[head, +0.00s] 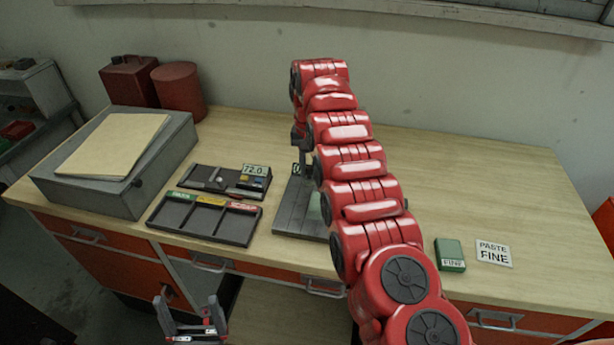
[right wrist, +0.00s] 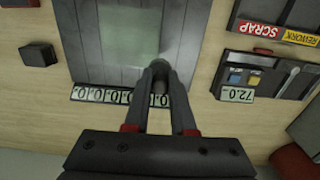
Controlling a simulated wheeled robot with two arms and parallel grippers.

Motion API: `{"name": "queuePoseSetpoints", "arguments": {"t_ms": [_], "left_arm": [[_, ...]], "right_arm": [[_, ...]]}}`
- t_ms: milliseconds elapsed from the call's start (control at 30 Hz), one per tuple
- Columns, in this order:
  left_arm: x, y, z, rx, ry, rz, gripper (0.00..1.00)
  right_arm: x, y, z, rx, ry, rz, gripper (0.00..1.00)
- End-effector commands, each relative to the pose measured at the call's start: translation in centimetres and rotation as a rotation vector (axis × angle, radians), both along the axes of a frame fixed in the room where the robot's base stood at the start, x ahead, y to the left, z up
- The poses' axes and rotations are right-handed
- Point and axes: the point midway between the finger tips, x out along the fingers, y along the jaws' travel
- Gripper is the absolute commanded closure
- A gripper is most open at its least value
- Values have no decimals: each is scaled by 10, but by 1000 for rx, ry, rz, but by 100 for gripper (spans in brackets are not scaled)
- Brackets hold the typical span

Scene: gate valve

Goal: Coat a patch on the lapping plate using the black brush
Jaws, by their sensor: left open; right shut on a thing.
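The lapping plate (head: 291,222) is a dark grey slab on the bench, partly hidden by my right arm in the head view. In the right wrist view the lapping plate (right wrist: 88,30) carries a pale greenish patch (right wrist: 130,40) and a row of numbered labels along one edge. My right gripper (right wrist: 172,68) is over that labelled edge, shut on a dark, narrow thing that looks like the black brush (right wrist: 164,84). The brush's tip is not clear, so I cannot tell whether it touches the plate. My left gripper (head: 193,322) is open and empty in front of the bench.
A three-compartment tray (head: 203,218) and a tool tray with a 72.0 display (head: 254,170) lie left of the plate. A grey block (head: 107,190) bears a tan sheet. A green box (head: 450,255) and a PASTE FINE card (head: 494,253) lie right. The bench's back right is clear.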

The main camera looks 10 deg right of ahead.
Motion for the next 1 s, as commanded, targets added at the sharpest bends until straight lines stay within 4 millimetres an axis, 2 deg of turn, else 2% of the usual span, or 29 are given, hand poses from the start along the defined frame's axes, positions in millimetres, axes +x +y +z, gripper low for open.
{"name": "queuePoseSetpoints", "arguments": {"t_ms": [100, 267, 1000], "left_arm": [[0, 0, -1, 0, 0, 0, 9], [0, 0, -1, 0, 0, 0, 9], [0, 0, -1, 0, 0, 0, 9]], "right_arm": [[0, -3, 11, 0, -2, -1, 100], [-1, -5, 19, 1, -1, -2, 100], [-1, -5, 19, 0, -1, -1, 100]]}}
